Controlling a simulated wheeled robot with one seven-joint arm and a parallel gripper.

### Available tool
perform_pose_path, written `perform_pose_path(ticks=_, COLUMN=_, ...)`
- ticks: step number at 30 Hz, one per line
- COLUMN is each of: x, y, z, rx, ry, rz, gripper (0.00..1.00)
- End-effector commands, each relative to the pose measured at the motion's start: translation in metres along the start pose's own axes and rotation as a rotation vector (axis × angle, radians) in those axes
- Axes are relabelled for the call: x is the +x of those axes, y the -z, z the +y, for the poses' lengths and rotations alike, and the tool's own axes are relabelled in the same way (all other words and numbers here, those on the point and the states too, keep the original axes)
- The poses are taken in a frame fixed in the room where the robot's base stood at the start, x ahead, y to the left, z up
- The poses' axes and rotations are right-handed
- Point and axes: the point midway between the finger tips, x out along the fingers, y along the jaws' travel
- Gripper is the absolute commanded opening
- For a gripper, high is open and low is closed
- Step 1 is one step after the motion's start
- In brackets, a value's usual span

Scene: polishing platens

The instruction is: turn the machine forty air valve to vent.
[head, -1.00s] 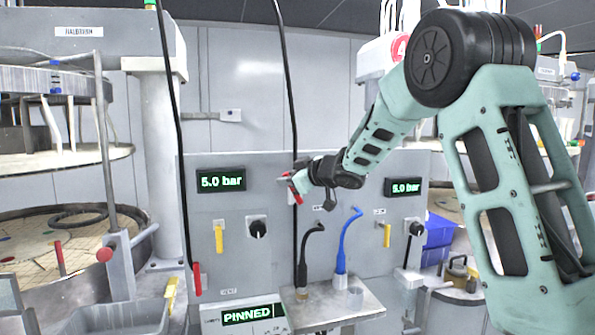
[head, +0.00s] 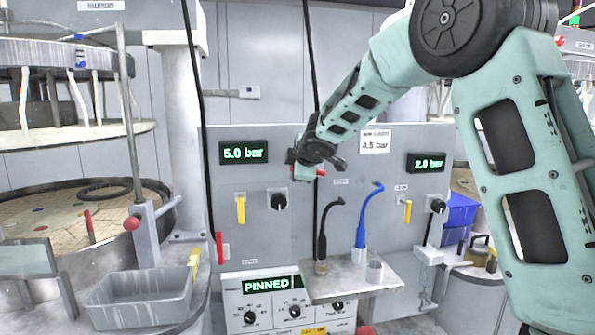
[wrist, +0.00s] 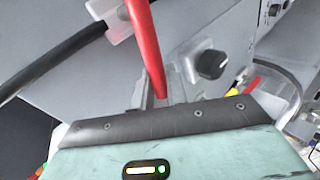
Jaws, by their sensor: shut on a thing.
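My gripper (head: 304,172) is shut on a red valve lever at the grey wall panel, between the two green pressure displays. Small red parts of the lever (head: 320,172) show beside my gripper; my wrist hides most of it. In the wrist view the red lever (wrist: 145,45) runs from the top edge down between the jaws (wrist: 160,98). A small VENT label (head: 341,182) is just right of and below my gripper. The left display (head: 245,153) reads 5.0 bar and the right display (head: 427,163) reads 2.0 bar. No machine number is legible here.
Another red lever (head: 219,247) hangs down at the panel's left. Yellow levers (head: 240,208) and black knobs (head: 278,201) stick out. A shelf (head: 345,291) with black and blue hoses juts out below my gripper. A black cable (head: 315,95) hangs behind my gripper.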

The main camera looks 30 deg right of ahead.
Motion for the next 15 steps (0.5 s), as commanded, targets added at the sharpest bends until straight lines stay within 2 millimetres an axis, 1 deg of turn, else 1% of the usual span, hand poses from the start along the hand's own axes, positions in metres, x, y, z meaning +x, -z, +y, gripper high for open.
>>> perform_pose_path(ticks=1, x=0.0036, y=0.0007, z=-0.0057, rx=-0.027, ry=0.0, rz=-0.015, gripper=0.0)
perform_pose_path(ticks=6, x=0.0067, y=0.0001, z=-0.0105, rx=-0.103, ry=0.001, rz=-0.066, gripper=0.0)
perform_pose_path(ticks=15, x=0.0087, y=-0.0011, z=-0.0132, rx=-0.166, ry=0.001, rz=-0.11, gripper=0.0)
